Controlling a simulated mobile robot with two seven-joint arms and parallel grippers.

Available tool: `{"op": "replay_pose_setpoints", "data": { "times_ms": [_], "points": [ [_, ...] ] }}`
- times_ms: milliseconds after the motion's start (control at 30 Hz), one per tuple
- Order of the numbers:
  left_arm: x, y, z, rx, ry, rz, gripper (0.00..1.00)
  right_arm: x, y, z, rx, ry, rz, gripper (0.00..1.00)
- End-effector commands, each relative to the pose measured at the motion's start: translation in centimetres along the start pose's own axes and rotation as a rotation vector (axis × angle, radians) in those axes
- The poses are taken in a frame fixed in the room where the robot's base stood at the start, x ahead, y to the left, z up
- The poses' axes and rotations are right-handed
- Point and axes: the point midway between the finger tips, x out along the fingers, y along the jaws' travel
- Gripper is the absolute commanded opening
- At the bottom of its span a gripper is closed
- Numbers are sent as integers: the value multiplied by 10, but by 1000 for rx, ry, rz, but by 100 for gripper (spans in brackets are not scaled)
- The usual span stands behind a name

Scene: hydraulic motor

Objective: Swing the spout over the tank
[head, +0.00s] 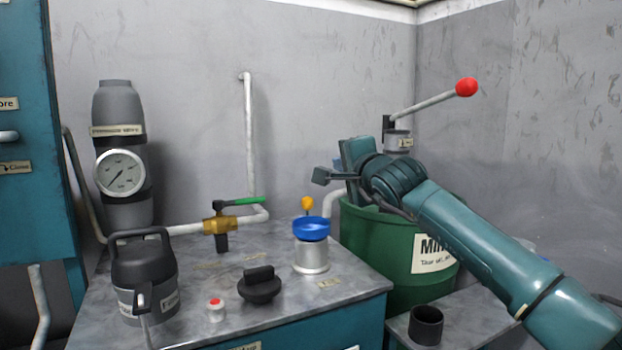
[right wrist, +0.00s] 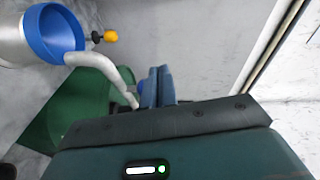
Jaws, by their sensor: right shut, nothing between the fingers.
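The spout (head: 330,203) is a pale curved pipe at the green drum. In the right wrist view the spout (right wrist: 118,74) bends from beside my fingers toward a blue funnel (right wrist: 58,34). The blue funnel (head: 311,232) tops a silver cylinder (head: 311,257), likely the tank's filler, on the metal bench. My right gripper (head: 347,156) is shut and empty above the drum. In the right wrist view my right gripper's fingers (right wrist: 158,86) are together, close beside the spout; I cannot tell whether they touch it. Part of the spout is hidden behind my arm. My left gripper is out of view.
The green drum (head: 370,235) carries a pump with a red-knobbed lever (head: 466,87) above my gripper. A brass valve with green handle (head: 220,225), a black cap (head: 260,285), a red button (head: 215,308) and a grey canister (head: 144,275) stand on the bench. Walls are close behind.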

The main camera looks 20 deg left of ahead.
Motion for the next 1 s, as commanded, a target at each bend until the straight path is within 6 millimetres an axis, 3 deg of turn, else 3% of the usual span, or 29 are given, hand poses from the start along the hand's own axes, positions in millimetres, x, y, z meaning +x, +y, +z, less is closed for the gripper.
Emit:
{"op": "replay_pose_setpoints", "data": {
  "times_ms": [33, 200, 400, 1000],
  "points": [
    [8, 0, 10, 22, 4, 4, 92, -4, 4, 14, -1, -4, -3, 0],
    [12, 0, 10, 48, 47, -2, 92, -19, -6, 47, 0, -5, -2, 0],
    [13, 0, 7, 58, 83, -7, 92, -28, -13, 69, 1, -3, 0, 0],
    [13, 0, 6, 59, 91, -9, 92, -31, -15, 75, 2, -3, 0, 0]
  ]
}}
